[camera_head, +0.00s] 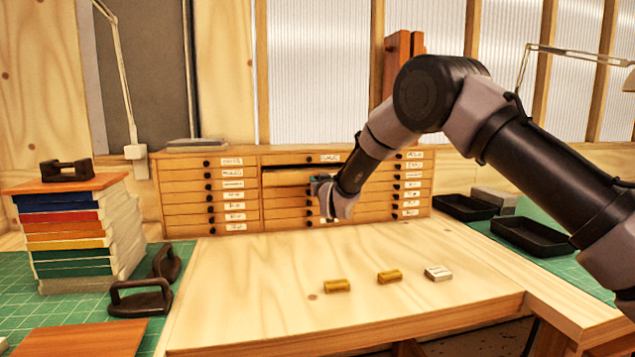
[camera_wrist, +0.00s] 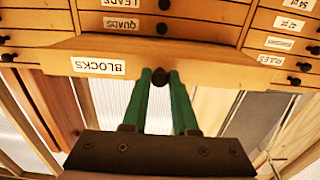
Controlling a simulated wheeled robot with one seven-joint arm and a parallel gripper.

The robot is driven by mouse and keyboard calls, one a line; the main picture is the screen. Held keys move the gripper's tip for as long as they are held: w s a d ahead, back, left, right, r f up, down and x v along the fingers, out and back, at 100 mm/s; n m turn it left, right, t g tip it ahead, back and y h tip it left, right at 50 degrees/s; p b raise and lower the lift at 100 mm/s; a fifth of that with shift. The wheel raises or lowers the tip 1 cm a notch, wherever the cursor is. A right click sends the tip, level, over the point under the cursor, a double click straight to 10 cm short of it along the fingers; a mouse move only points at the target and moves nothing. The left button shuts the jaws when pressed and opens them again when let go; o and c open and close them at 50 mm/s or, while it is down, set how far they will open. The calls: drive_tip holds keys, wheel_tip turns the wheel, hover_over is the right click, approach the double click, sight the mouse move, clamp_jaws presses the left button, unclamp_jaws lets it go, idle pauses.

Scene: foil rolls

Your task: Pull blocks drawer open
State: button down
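The blocks drawer (camera_wrist: 105,55) has a wooden front with a "BLOCKS" label, upside down in the wrist view. In the head view my gripper (camera_head: 325,190) is at the drawer's front and hides the knob and label.
The other drawers of the cabinet (camera_head: 210,198) look shut.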

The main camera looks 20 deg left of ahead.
drive_tip(key=c, duration=0.7)
unclamp_jaws()
drive_tip(key=v, duration=1.1)
drive_tip(key=shift+a, duration=0.1)
